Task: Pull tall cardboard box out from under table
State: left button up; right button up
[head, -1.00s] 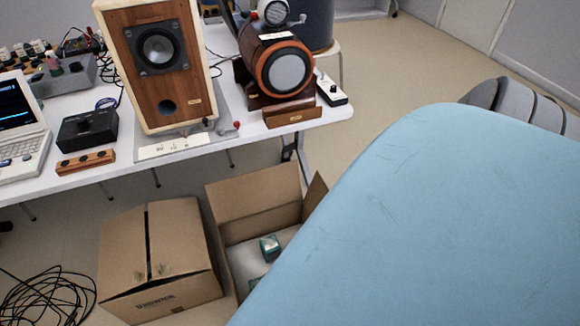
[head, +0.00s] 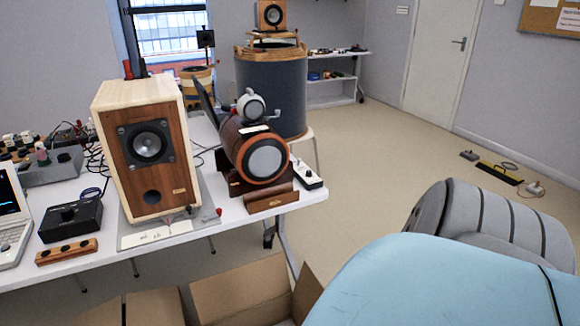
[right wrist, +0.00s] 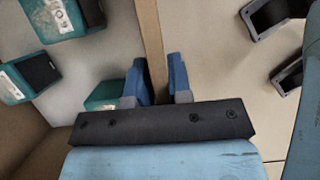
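An open cardboard box (head: 240,292) stands at the bottom of the head view, in front of the white table; only its raised flaps and upper walls show. In the right wrist view, one of its walls (right wrist: 151,35) runs between the two blue fingers of my right gripper (right wrist: 157,80). The fingers are close together and look shut on this wall. Teal-and-black items (right wrist: 58,18) lie inside the box, left of the wall. A second cardboard box (head: 155,307) sits to the left, mostly cut off by the frame. My left gripper is not in view.
The white table (head: 262,212) carries a wooden speaker (head: 145,150), a round speaker (head: 262,160) and a black box (head: 70,218). The floor (head: 400,150) beyond the table is largely clear. Dark brackets (right wrist: 275,15) lie right of the wall.

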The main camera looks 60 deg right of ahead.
jog(key=shift+o, duration=1.2)
jog(key=shift+w, duration=0.1)
jog(key=p+v, duration=0.4)
jog(key=v, duration=0.9)
jog(key=shift+r+p, duration=0.3)
jog(key=shift+r, duration=0.05)
jog(key=shift+a, duration=0.1)
